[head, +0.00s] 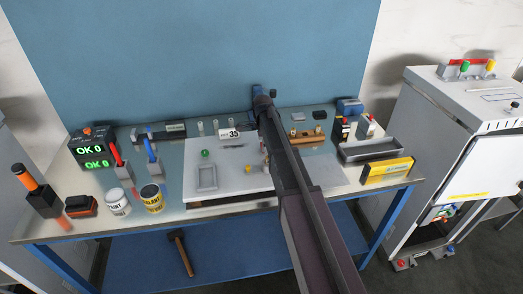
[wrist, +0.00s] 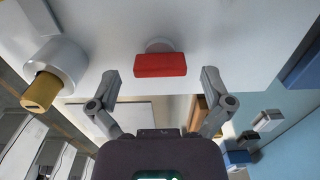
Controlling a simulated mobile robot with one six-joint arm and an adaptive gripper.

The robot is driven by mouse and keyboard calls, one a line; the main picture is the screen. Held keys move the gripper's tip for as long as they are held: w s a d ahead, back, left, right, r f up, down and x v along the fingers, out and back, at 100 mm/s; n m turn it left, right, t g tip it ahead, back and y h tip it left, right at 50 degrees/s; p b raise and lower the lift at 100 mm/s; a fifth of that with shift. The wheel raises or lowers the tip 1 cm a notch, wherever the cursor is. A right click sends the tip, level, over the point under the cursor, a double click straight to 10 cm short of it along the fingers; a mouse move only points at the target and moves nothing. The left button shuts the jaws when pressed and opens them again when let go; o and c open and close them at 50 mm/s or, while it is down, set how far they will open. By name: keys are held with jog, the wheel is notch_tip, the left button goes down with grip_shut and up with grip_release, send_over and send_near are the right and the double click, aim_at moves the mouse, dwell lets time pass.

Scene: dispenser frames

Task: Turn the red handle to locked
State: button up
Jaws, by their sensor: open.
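The red handle (wrist: 160,65) is a short flat bar on a round pale base, fixed to a white panel (wrist: 230,25). It lies crosswise at the upper middle of the wrist view. My gripper (wrist: 161,74) is open, with one finger on either side of the handle and a gap to each. I cannot tell how far the fingertips are from the panel. No lock marking shows. In the head view my arm covers the handle, and the gripper's fingers are hidden too.
On the bench are a white board (head: 235,180), paint cans (head: 118,202), a display box (head: 92,147), a grey tray (head: 368,150) and a yellow box (head: 388,170). A blue wall (head: 200,60) rises behind.

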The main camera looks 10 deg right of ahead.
jog(key=shift+f+b, duration=0.3)
jog(key=shift+f, duration=0.2)
jog(key=c, duration=1.1)
jog(key=shift+a, duration=0.15)
